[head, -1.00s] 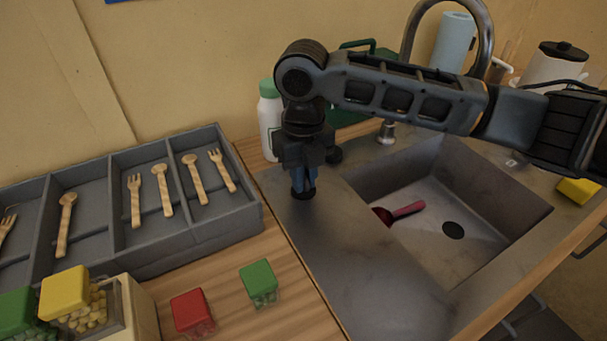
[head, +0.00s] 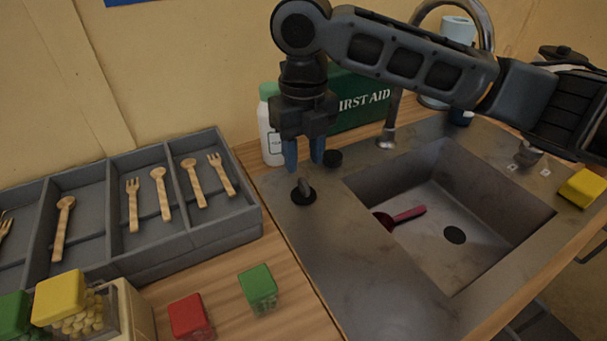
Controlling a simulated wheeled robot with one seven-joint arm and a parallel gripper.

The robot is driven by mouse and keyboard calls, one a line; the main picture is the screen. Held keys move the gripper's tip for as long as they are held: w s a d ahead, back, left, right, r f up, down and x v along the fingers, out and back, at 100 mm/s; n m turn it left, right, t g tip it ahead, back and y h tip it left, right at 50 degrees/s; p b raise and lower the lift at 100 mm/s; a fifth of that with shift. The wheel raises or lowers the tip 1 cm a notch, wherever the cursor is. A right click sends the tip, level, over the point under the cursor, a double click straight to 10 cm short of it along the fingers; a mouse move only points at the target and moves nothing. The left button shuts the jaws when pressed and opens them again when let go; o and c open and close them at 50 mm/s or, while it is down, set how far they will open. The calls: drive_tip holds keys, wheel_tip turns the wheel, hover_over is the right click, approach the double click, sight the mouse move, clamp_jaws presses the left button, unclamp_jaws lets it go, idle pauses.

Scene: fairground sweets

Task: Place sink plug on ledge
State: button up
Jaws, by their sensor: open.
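The sink plug (head: 303,196), a dark disc with a small upright knob, lies on the grey ledge (head: 330,238) left of the sink basin. My gripper (head: 304,165) is above it, pointing down, with its two blue fingers apart and nothing between them. The fingertips appear clear of the plug's knob. The basin (head: 475,205) has a dark round drain hole (head: 454,235) in its floor.
A red scoop (head: 405,215) lies in the basin. A small black round object (head: 332,158), a white bottle (head: 270,135) and a green first aid box (head: 362,100) stand behind. A cutlery tray (head: 235,195) is left; a yellow sponge (head: 582,187) is right.

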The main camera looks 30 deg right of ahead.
sight(304, 179)
wheel_tip(304, 179, up, 6)
drive_tip(key=shift+f, duration=0.1)
